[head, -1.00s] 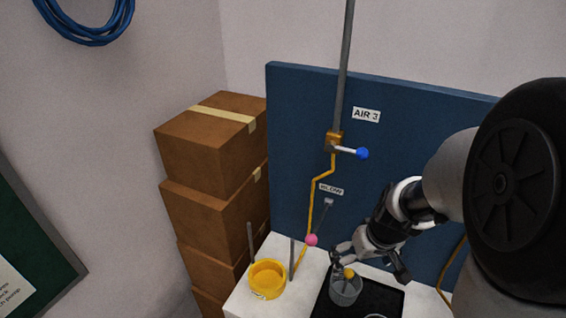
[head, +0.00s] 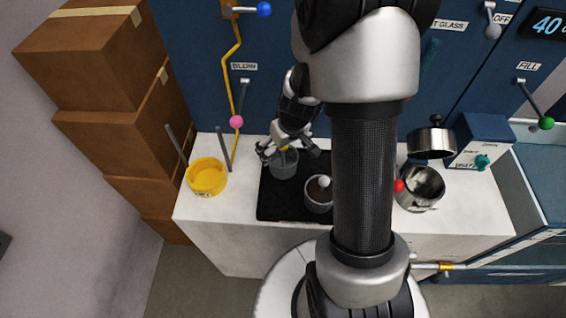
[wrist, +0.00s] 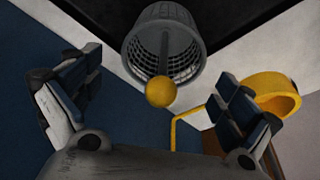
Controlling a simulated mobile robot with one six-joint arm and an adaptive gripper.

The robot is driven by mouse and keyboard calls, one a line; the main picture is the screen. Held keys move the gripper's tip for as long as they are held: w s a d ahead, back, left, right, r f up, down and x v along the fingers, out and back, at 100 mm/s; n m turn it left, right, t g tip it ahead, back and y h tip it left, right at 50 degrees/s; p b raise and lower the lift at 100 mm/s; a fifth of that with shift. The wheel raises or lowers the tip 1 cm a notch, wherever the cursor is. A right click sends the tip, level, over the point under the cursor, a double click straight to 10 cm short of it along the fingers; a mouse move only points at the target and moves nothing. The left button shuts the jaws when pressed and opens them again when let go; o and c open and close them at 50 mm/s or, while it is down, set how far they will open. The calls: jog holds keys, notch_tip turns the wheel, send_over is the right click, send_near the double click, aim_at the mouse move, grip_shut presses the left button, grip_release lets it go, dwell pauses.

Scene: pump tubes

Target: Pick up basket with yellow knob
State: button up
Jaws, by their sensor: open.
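The basket with the yellow knob is a grey mesh basket (head: 284,165) standing on the black mat (head: 268,208) on the white counter. In the wrist view the basket (wrist: 163,22) is at the top centre, with its yellow knob (wrist: 160,92) on a central post pointing towards the camera. My gripper (head: 288,150) is over the basket in the head view. In the wrist view my gripper (wrist: 165,95) is open, with one finger on each side of the knob and a gap on both sides. Nothing is held.
A second basket with a white knob (head: 324,182) stands close by on the mat. A yellow cup (head: 207,177) is to the left, near thin upright rods. A pink-knobbed lever (head: 236,122) is behind. A steel pot (head: 420,188) and a blue box (head: 482,140) are at the right.

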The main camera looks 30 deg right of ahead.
aim_at(281, 155)
jog(key=b+x, duration=0.1)
jog(key=x, duration=0.1)
jog(key=b+x, duration=0.1)
jog(key=x, duration=0.1)
jog(key=shift+s+f, duration=0.1)
jog(key=shift+f, duration=0.35)
jog(key=shift+r, duration=0.1)
jog(key=c, duration=1.2)
jog(key=shift+c, duration=0.2)
jog(key=shift+r, duration=0.1)
